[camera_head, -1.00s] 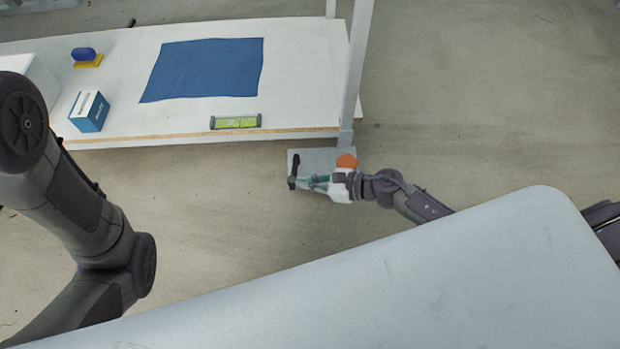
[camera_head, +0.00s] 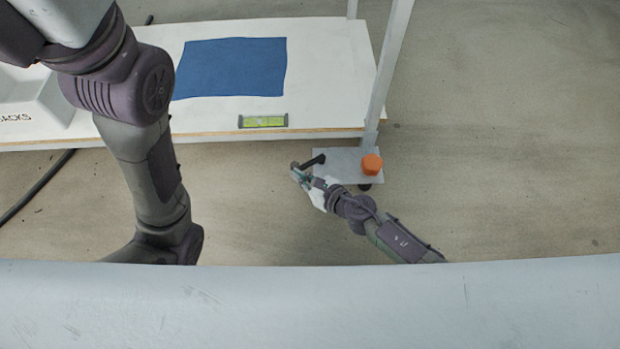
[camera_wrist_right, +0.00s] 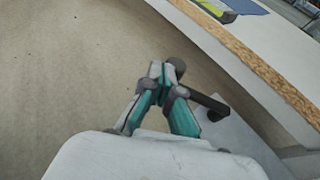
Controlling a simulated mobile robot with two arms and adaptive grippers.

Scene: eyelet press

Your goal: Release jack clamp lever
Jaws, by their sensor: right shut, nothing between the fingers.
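The jack clamp lever (camera_head: 313,161) is a dark bar on the left part of a grey metal plate (camera_head: 340,156). It points left past the plate's edge and ends in a dark round knob. My right gripper (camera_head: 299,174) is shut and empty beside the knob end, on its near side. In the right wrist view the shut teal-and-grey fingertips (camera_wrist_right: 160,70) are close by the lever's knob (camera_wrist_right: 177,68), and the lever bar (camera_wrist_right: 208,104) runs down to the right. I cannot tell whether they touch. My left gripper is out of view.
An orange knob (camera_head: 371,164) stands on the plate, next to a white post (camera_head: 385,75). A white table (camera_head: 330,75) behind holds a blue cloth (camera_head: 230,67) and a green spirit level (camera_head: 263,121). Bare floor (camera_head: 490,170) lies to the right.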

